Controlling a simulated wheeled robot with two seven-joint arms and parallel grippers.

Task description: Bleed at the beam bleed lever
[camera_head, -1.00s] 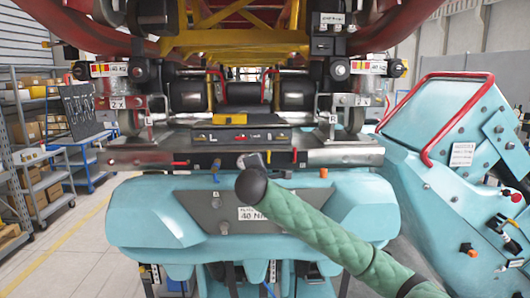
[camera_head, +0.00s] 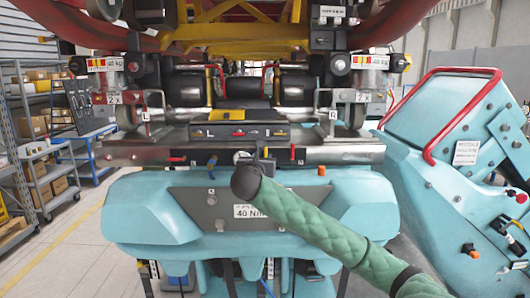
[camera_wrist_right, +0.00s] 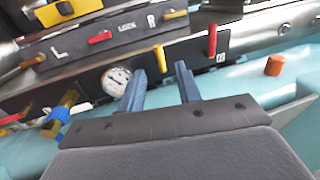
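My right gripper (camera_wrist_right: 160,72) is open and empty, its two blue-grey fingers pointing at the dark beam panel. A yellow lever (camera_wrist_right: 160,58) hangs from the panel just beyond and between the fingertips; I cannot tell whether they touch. A red lever (camera_wrist_right: 212,40) hangs to its right, and it also shows in the head view (camera_head: 292,153). A round white gauge (camera_wrist_right: 116,80) is left of the fingers. No readable label tells which lever is the bleed lever. In the head view my green-sleeved right arm hides most of the right gripper (camera_head: 262,160). My left gripper is out of view.
An orange knob (camera_wrist_right: 274,66) sticks up at the right, and a blue-and-yellow valve (camera_wrist_right: 62,115) at the left. The teal train front (camera_head: 150,205) lies below the beam. A teal console (camera_head: 450,150) with a red rail stands right; shelves (camera_head: 45,165) stand left.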

